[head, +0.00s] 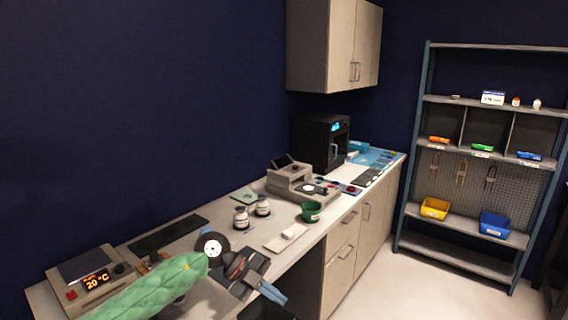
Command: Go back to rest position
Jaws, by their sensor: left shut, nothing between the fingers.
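My left arm comes in from the lower left, with a green quilted cover. My left gripper (272,293) is at its end, dark with a blue-grey tip, over the front edge of the grey counter (195,300). It is shut and holds nothing. My right gripper is not in view.
A device with a lit "20 °C" display (95,282) stands at the near left of the counter. Two white jars (262,207), a green cup (311,211) and a black machine (321,143) stand farther along. Shelving (470,150) stands at right; floor before it is clear.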

